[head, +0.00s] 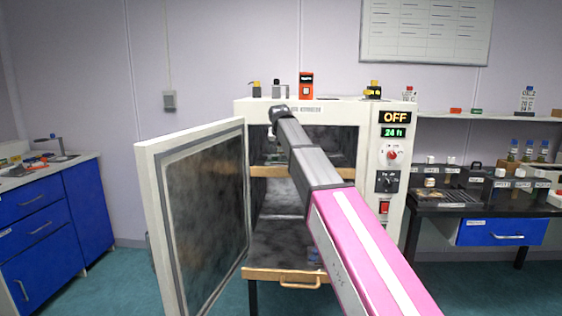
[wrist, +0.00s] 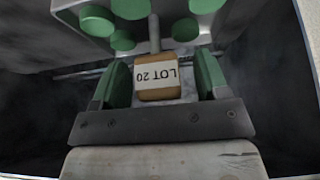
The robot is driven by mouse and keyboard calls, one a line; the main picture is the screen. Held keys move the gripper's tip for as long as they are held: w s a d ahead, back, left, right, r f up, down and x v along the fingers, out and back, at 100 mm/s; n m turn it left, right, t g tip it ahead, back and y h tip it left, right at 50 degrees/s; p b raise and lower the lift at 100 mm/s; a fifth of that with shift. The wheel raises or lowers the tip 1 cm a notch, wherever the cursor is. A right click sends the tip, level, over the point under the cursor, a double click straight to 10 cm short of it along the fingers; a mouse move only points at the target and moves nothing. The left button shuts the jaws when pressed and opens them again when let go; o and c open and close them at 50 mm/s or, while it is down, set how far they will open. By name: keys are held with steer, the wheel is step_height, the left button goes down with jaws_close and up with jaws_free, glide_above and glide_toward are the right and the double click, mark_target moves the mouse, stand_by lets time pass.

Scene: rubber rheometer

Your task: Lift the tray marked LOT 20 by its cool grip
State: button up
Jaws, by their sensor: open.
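In the wrist view, the tray (wrist: 72,18) is a grey metal plate carrying several round green pieces. A short metal rod joins it to a brown, wood-like grip (wrist: 158,93). A white label on the grip reads LOT 20, upside down in this view. My gripper (wrist: 161,74) is open, with one green finger on each side of the grip.
The oven door (head: 193,220) stands open to the left. The oven display (head: 395,117) reads OFF. A wood-fronted lower shelf (head: 262,274) has a handle. Small items stand on the oven top. A black bench (head: 470,205) is at right, blue cabinets (head: 40,225) at left.

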steer(key=shift+w+f, duration=0.2)
steer(key=shift+f, duration=0.25)
steer(key=c, duration=1.1)
steer(key=shift+r, duration=0.15)
